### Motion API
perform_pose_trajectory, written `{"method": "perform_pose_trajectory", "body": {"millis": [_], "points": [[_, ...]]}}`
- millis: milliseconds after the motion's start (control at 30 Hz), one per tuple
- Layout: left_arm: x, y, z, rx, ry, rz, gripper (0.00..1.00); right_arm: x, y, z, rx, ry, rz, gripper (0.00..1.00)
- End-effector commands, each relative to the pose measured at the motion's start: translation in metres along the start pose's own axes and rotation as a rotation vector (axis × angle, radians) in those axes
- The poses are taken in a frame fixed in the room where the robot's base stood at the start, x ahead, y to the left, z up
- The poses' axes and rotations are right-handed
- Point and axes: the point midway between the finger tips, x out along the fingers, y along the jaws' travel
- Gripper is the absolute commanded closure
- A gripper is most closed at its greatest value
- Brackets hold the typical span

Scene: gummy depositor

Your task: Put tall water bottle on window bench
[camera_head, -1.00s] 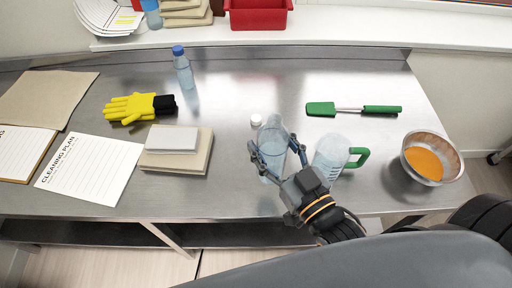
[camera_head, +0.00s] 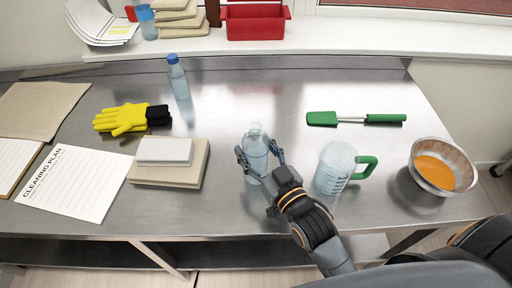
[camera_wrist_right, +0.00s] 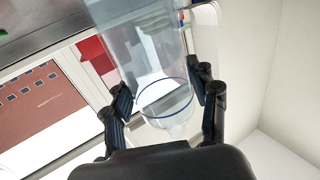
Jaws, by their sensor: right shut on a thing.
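A clear, pale-blue water bottle (camera_head: 256,150) is between the fingers of my right gripper (camera_head: 259,158), over the front middle of the steel table. The fingers are shut on its sides. I cannot tell whether its base touches the table. In the right wrist view the clear bottle (camera_wrist_right: 145,45) fills the space between the fingers (camera_wrist_right: 165,105), with a blue ring around it. A smaller bottle with a blue cap (camera_head: 178,78) stands at the table's back left. The white window bench (camera_head: 350,32) runs behind the table. My left gripper is out of view.
A measuring jug with a green handle (camera_head: 335,168) stands just right of my gripper. A green spatula (camera_head: 355,119) and a bowl of orange contents (camera_head: 440,168) are farther right. The bench holds a red bin (camera_head: 256,24) and stacked bags (camera_head: 180,20); its right side is clear.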

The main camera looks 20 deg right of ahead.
Motion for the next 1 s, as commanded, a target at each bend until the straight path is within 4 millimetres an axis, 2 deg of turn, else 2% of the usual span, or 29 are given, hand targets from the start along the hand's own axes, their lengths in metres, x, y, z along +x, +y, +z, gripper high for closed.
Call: {"method": "perform_pose_trajectory", "body": {"millis": [333, 367, 433, 467, 833, 1000], "points": [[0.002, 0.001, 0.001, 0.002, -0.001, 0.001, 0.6, 0.0, 0.0, 0.003, 0.0, 0.002, 0.0, 0.98], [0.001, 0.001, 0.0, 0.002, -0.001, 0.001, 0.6, 0.0, 0.0, 0.004, 0.0, -0.001, 0.0, 0.36], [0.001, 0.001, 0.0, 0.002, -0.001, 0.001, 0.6, 0.0, 0.0, 0.003, 0.0, -0.001, 0.0, 0.21], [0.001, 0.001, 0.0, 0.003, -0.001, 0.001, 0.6, 0.0, 0.0, 0.003, 0.0, -0.001, 0.0, 0.19], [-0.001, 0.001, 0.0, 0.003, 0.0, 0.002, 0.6, 0.0, 0.0, -0.001, 0.0, 0.001, 0.0, 0.19], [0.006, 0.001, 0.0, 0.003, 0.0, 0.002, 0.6, -0.021, 0.0, 0.004, 0.0, -0.004, 0.0, 0.19]]}}
